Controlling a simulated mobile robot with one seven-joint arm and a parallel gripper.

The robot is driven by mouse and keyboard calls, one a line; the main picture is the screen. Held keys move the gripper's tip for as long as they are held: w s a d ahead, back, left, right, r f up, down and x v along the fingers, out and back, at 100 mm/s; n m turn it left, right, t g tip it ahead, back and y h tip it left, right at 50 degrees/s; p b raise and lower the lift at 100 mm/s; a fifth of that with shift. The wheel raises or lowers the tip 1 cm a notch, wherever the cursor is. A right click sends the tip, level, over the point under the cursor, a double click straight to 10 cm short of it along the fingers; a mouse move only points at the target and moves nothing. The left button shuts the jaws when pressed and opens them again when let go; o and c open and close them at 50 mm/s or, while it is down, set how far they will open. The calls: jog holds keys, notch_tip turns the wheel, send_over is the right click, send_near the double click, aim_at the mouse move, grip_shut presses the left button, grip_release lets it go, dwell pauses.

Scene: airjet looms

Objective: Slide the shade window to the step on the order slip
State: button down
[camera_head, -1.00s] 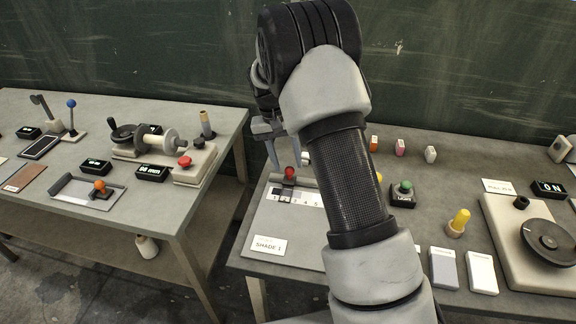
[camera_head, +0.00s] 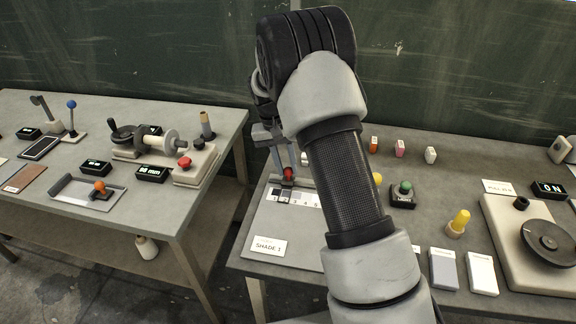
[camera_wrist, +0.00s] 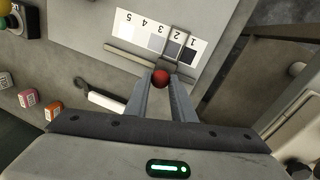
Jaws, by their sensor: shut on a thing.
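The shade window (camera_wrist: 174,52) is a small frame on a slide over a strip of numbered shade steps (camera_wrist: 143,30). It appears to stand around step 2, beside step 1 at the strip's end; its exact alignment is hard to tell. Its red knob (camera_wrist: 161,77) is between my gripper's fingertips (camera_wrist: 160,84), which are shut on it. In the head view my gripper (camera_head: 288,172) is at the red knob, above the strip's left end. The order slip (camera_head: 268,245) lies at the board's front left and reads SHADE 1.
Small coloured blocks (camera_head: 400,148) stand behind. A handwheel unit (camera_head: 545,240) is at far right. The left table (camera_head: 130,225) is separated by a gap.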

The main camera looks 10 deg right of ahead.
jog(key=shift+w+a, duration=0.35)
jog(key=shift+a, duration=0.4)
jog(key=shift+w+a, duration=0.3)
jog(key=shift+a, duration=0.4)
jog(key=c, duration=1.5)
grip_release()
jog(key=shift+r, duration=0.1)
jog(key=a+r, duration=0.1)
jog(key=r, duration=0.4)
jog(key=a+r+p, duration=0.1)
jog(key=r, duration=0.5)
jog(key=a+r, duration=0.1)
jog(key=r, duration=0.5)
jog(key=shift+w+a, duration=0.1)
jog(key=shift+w, duration=0.25)
